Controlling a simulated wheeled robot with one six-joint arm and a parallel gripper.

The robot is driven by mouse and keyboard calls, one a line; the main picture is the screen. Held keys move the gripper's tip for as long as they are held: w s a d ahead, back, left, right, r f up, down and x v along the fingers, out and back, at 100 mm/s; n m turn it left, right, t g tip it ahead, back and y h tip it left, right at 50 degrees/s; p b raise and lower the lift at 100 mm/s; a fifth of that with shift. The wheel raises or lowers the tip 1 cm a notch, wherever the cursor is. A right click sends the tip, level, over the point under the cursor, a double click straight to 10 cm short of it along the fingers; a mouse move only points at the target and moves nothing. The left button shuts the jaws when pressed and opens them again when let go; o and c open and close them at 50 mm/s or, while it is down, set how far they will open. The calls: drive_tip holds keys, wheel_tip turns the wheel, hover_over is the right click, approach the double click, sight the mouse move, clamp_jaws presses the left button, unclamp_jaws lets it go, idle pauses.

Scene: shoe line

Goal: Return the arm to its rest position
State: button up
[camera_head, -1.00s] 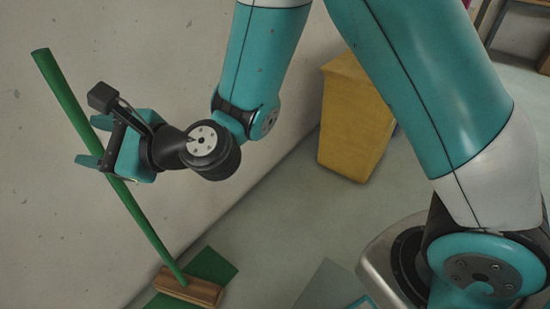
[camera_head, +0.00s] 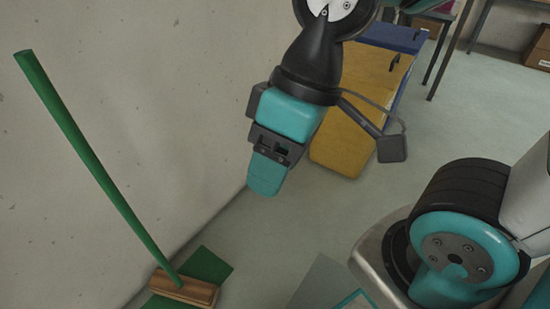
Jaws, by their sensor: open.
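My gripper (camera_head: 266,178) hangs in the upper middle of the view, fingers pointing down. It is open and empty; one finger largely hides the other from this side. The broom stands at the left, its green handle (camera_head: 100,175) leaning toward the upper left and its wooden head (camera_head: 184,289) low on a green patch. My gripper is well to the right of the handle and apart from it.
A pale wall (camera_head: 160,80) fills the left. Table legs and cardboard boxes (camera_head: 541,48) are at the upper right. Grey floor (camera_head: 460,110) lies open at the right.

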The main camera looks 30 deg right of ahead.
wheel_tip(320, 180, up, 22)
drive_tip(key=p, duration=2.1)
drive_tip(key=shift+f, duration=0.25)
